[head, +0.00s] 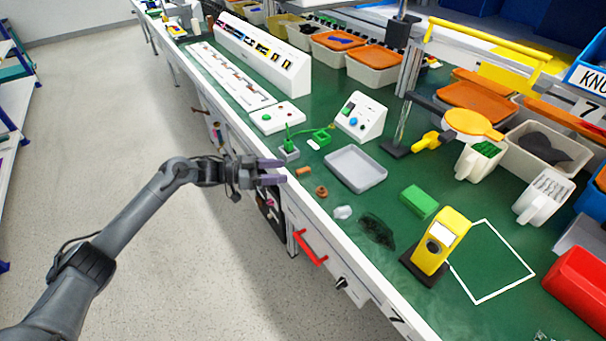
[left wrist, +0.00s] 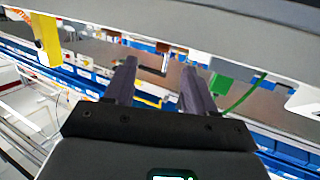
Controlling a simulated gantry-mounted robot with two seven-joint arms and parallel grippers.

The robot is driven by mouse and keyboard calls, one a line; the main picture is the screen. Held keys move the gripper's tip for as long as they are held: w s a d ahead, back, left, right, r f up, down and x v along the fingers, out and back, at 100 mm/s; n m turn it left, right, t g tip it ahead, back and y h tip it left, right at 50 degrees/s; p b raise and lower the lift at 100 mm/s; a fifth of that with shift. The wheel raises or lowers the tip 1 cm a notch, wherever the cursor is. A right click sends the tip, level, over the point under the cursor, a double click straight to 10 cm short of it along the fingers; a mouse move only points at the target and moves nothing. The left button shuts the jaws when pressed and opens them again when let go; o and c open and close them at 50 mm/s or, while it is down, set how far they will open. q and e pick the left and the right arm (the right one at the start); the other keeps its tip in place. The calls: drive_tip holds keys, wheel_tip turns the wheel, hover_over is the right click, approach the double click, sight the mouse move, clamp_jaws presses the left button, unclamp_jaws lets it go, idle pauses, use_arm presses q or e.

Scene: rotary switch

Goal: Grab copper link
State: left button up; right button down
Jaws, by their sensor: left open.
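A small copper-brown piece (head: 304,171), which looks like the copper link, lies on the green bench top near its front edge. A second small brown piece (head: 321,191), rounder in outline, lies just nearer the camera. My left gripper (head: 284,171) is open and empty at the bench's front edge, just left of the copper piece and apart from it. Its two spread fingers also show in the left wrist view (left wrist: 158,68), with nothing between them. I cannot make out the copper piece in that view. My right gripper is not in view.
A grey tray (head: 356,169) lies behind the brown pieces. A red drawer handle (head: 309,249) juts out below.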

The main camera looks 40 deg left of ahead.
sight(297, 171)
use_arm(q)
drive_tip(key=shift+w+d+f, duration=0.1)
drive_tip(key=shift+w+d, duration=0.2)
drive_tip(key=shift+w, duration=0.05)
drive_tip(key=shift+w+d+f+b, duration=0.1)
drive_tip(key=shift+w+f+b, duration=0.1)
drive_tip(key=shift+b, duration=0.2)
drive_tip(key=b+x, duration=0.2)
drive_tip(key=x, duration=0.2)
drive_tip(key=shift+f, duration=0.1)
drive_tip(key=shift+w+d, duration=0.1)
drive_tip(key=shift+w, duration=0.15)
drive_tip(key=shift+c, duration=0.9)
clamp_jaws()
